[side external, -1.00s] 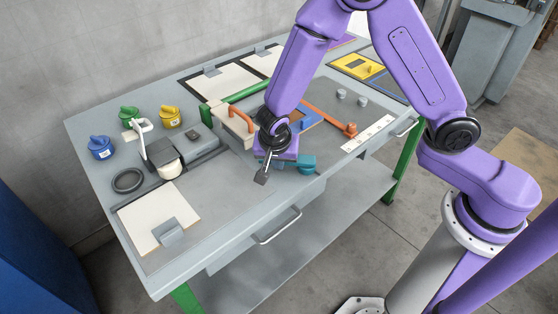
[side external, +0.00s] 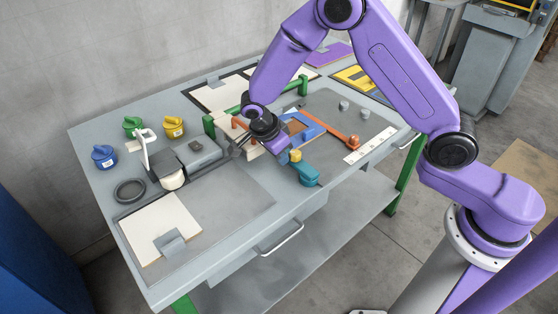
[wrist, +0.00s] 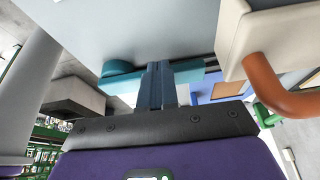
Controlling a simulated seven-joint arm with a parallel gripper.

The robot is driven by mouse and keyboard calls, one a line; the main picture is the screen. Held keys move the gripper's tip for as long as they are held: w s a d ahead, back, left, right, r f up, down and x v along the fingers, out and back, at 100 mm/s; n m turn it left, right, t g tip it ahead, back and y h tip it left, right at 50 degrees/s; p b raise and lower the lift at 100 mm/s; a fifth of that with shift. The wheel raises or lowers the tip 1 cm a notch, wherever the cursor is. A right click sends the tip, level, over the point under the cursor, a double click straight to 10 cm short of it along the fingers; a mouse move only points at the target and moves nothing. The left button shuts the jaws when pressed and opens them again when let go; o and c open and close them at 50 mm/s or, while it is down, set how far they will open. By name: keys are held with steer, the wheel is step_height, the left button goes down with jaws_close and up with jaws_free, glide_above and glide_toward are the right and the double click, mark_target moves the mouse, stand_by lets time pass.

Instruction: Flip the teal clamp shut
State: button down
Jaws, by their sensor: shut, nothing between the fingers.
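The teal clamp (side external: 307,173) sits near the front edge of the bench's middle, with a yellow cylindrical piece (side external: 295,156) at its back left end. The fingers are together and empty. In the wrist view the shut fingertips (wrist: 160,68) overlap a long teal bar (wrist: 125,86) in the picture; I cannot tell whether they touch it. Whether the clamp's lever is fully down is not clear.
A cream block with an orange handle (wrist: 273,83) is close to my gripper. A blue frame (side external: 309,131) and an orange lever (side external: 345,139) lie behind the clamp. A black and white clamp device (side external: 165,160) stands at left.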

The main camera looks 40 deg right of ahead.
steer(key=shift+w+d+m, duration=0.2)
steer(key=shift+d+m, duration=0.3)
steer(key=shift+d, duration=0.05)
steer(key=shift+w+d, duration=0.15)
steer(key=shift+d, duration=0.7)
steer(key=v, duration=1.7)
steer(key=shift+w+r, duration=0.2)
steer(key=shift+w, duration=0.2)
